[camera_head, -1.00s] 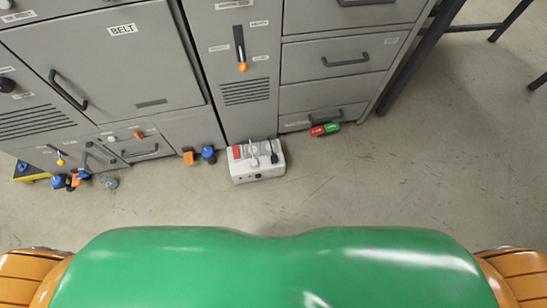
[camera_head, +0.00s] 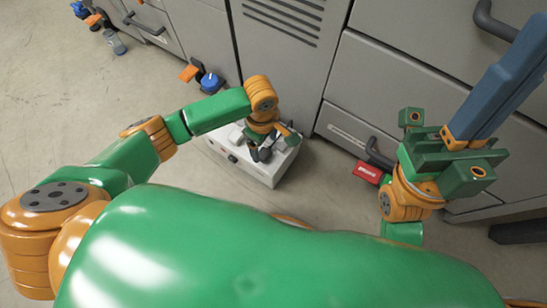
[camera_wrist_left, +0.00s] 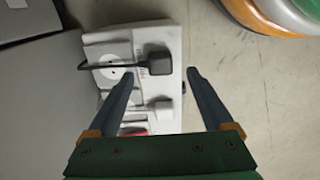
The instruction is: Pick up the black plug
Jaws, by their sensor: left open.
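The black plug (camera_wrist_left: 158,60) sits on a white socket box (camera_wrist_left: 172,30), its black cable running left across a round socket in the left wrist view. My left gripper (camera_wrist_left: 160,74) is open, with its fingertips to either side of the plug's near end; I cannot tell their height above it.
Grey cabinets (camera_head: 285,60) stand behind the box. A red item (camera_head: 368,173) lies on the floor to its right. An orange and blue pair of parts (camera_head: 210,83) stands by the cabinet, left of the box.

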